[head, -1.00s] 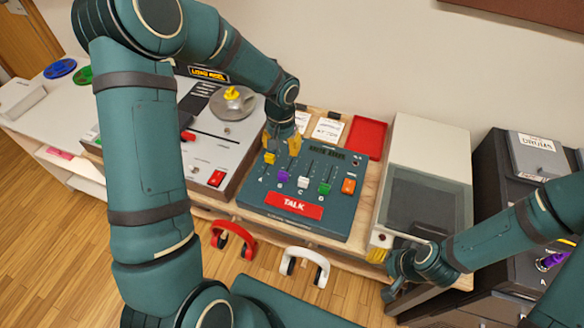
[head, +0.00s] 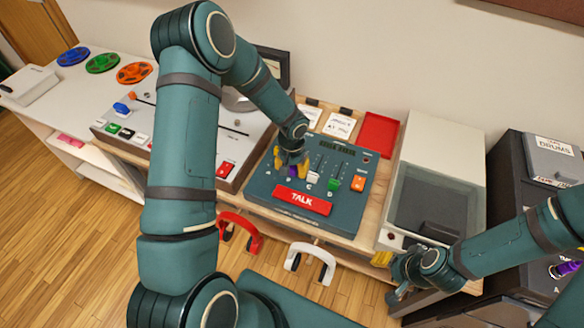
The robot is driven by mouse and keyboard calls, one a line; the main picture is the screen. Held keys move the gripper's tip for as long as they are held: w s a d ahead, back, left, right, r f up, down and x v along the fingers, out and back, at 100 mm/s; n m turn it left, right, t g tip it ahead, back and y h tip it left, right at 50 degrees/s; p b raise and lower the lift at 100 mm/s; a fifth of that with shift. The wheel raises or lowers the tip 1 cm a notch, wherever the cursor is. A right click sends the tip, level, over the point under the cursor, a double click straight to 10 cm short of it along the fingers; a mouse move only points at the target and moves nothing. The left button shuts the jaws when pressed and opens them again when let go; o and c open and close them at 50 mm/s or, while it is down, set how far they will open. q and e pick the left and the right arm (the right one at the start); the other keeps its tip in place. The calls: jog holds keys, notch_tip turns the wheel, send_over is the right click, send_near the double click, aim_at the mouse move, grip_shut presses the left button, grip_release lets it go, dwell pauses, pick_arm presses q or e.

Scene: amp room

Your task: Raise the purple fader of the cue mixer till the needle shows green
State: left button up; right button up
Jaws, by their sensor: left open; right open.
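The teal cue mixer (head: 345,207) lies on the wooden desk with its red TALK button facing me. The purple fader (head: 292,172) is partly hidden by my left gripper (head: 291,166). That gripper is open, pointing down, its yellow fingertips close around the purple knob; I cannot tell if they touch it. The white fader (head: 313,178) and green fader (head: 334,184) stand to its right. The yellow fader is hidden. No needle is readable. My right gripper (head: 386,278) is open and empty, low in front of the grey lidded box.
An orange knob (head: 358,184) sits at the mixer's right. The grey lidded box (head: 436,180) stands right of it, and a red tray (head: 379,135) behind. Red headphones (head: 242,232) and white headphones (head: 311,262) hang at the desk front. A tape machine (head: 210,150) stands left.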

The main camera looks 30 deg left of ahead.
pick_arm(q)
grip_shut()
jog(key=w, duration=0.5)
jog(key=shift+a, duration=0.15)
jog(key=shift+s, duration=0.1)
grip_release()
